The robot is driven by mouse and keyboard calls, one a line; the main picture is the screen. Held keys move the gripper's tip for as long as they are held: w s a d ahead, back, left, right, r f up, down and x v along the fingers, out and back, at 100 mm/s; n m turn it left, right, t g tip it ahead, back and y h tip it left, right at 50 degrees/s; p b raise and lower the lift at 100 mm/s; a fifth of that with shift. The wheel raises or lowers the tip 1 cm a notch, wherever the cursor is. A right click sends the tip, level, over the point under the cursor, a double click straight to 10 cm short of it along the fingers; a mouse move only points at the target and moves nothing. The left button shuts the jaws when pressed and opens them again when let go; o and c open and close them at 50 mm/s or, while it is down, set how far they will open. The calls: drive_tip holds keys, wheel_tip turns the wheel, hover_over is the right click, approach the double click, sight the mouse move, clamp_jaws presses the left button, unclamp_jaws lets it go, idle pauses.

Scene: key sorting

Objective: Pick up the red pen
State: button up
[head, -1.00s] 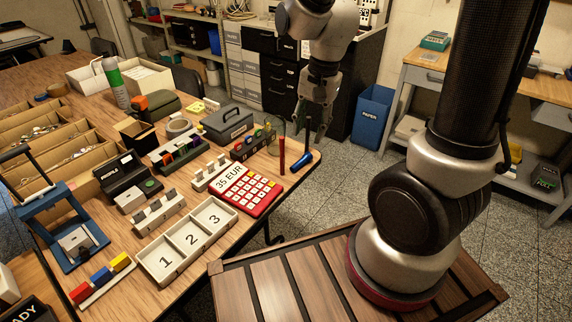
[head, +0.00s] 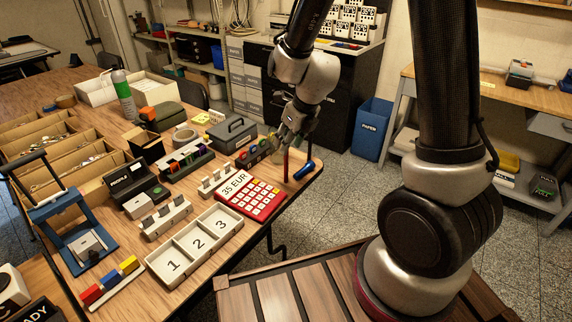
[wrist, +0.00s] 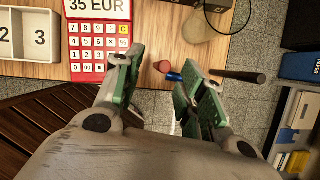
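The red pen (head: 286,166) stands upright near the table's right corner. In the wrist view its round red end (wrist: 163,66) shows in the gap between my fingertips, closer to the right finger. My gripper (head: 290,138) is above the pen in the head view. In the wrist view my gripper (wrist: 155,72) has its green-padded fingers apart, with no visible grip on the pen. The pen's lower part is hidden in the wrist view.
A blue pen (head: 304,170) is just right of the red pen; its blue part (wrist: 174,77) touches or passes behind my right finger in the wrist view. A red calculator (head: 258,200) is to the left.

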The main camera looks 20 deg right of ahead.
sight(285, 158)
drive_tip(key=x, duration=0.4)
drive_tip(key=shift+w+d+f, duration=0.15)
drive_tip(key=shift+w, duration=0.1)
drive_tip(key=c, duration=0.8)
drive_tip(key=shift+c, duration=0.2)
